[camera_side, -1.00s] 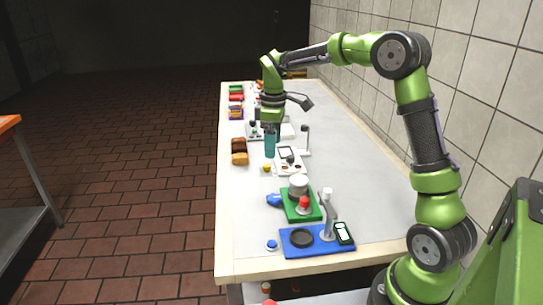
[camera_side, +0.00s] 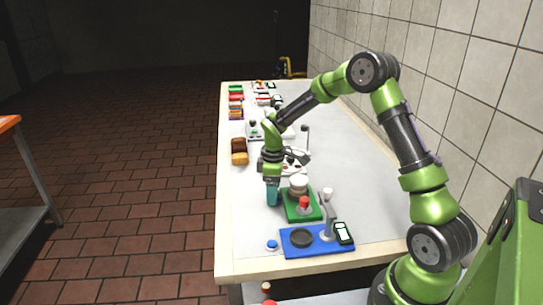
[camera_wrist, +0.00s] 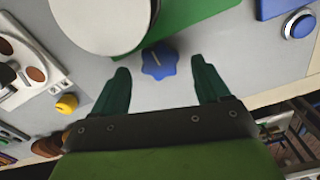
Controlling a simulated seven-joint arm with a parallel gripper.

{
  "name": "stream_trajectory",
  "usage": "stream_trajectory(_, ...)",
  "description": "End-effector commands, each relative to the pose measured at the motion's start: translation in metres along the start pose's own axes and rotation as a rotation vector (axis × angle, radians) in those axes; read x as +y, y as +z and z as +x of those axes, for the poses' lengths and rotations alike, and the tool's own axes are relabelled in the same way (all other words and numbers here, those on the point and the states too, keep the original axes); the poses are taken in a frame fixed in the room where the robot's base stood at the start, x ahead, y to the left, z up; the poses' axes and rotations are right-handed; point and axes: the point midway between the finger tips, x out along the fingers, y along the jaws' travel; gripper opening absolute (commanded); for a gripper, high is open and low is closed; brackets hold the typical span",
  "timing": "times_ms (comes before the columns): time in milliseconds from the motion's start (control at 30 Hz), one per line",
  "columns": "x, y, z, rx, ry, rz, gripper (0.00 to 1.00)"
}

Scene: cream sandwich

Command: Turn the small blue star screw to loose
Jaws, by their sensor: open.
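The small blue star screw (camera_wrist: 159,61) shows in the wrist view as a lobed knob beside the green base (camera_wrist: 190,22). It lies between and a little beyond the tips of my gripper (camera_wrist: 158,75), whose two teal fingers are spread apart and empty. In the side view my gripper (camera_side: 272,203) points down at the left edge of the green base (camera_side: 304,214). The blue star screw is hidden behind the fingers there. I cannot tell how high the fingertips are above it.
A white cylinder (camera_wrist: 100,22) stands on the green base, close to the fingers. A red button (camera_side: 304,202) is on the same base. A blue base (camera_side: 318,249) with a black disc and a blue button (camera_side: 272,244) are nearer the camera. A yellow knob (camera_wrist: 66,104) lies left.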

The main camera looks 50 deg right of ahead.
Motion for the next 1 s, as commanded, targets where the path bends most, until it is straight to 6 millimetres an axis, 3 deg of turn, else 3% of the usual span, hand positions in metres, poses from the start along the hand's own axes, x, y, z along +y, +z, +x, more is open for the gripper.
stream_trajectory(133,-0.0003,0.0002,0.011,-0.001,0.0,0.0,0.75)
stream_trajectory(433,-0.0002,0.0001,0.0129,0.0,0.001,0.0,0.75)
stream_trajectory(800,-0.0001,0.0001,0.0124,0.0,0.001,0.0,0.2)
stream_trajectory(1000,-0.0002,0.0001,0.0123,0.0,0.0,-0.015,0.19)
